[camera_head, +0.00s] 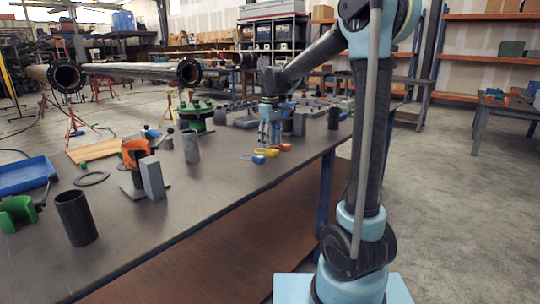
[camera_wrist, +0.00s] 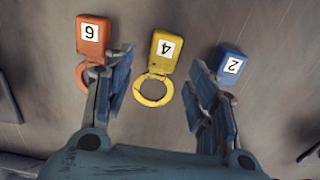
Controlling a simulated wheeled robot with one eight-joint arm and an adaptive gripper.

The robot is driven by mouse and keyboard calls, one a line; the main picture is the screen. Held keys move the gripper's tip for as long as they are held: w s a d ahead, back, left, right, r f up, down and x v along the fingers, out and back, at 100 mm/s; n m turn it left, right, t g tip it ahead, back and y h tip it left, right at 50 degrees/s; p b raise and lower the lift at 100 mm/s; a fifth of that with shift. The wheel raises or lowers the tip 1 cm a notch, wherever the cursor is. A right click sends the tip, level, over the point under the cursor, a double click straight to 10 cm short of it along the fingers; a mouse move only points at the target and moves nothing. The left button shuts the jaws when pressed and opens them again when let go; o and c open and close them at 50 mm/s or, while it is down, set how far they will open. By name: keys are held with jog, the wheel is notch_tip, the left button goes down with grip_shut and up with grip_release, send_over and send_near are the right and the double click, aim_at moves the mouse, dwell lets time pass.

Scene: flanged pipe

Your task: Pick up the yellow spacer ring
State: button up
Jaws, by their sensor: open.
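The yellow spacer ring (camera_wrist: 152,99) lies flat on the table, with a yellow tab (camera_wrist: 165,46) bearing a white number label. In the head view the yellow spacer ring (camera_head: 268,152) is small, just below my gripper (camera_head: 268,136). In the wrist view my gripper (camera_wrist: 160,75) is open, its fingers on either side of the yellow ring. No contact shows, and the gap in height is hard to tell. An orange tagged ring (camera_wrist: 90,45) lies to the left, partly behind the left finger. A blue tagged piece (camera_wrist: 231,64) lies to the right, partly behind the right finger.
The long dark table (camera_head: 190,210) also bears a grey cylinder (camera_head: 190,146), a green flanged part (camera_head: 196,115), a grey block (camera_head: 152,177) and a black tube (camera_head: 75,217). The table front near the rings is clear. Several parts stand behind my gripper.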

jog(key=shift+a+f, duration=0.1)
jog(key=shift+f, duration=1.55)
jog(key=c, duration=1.2)
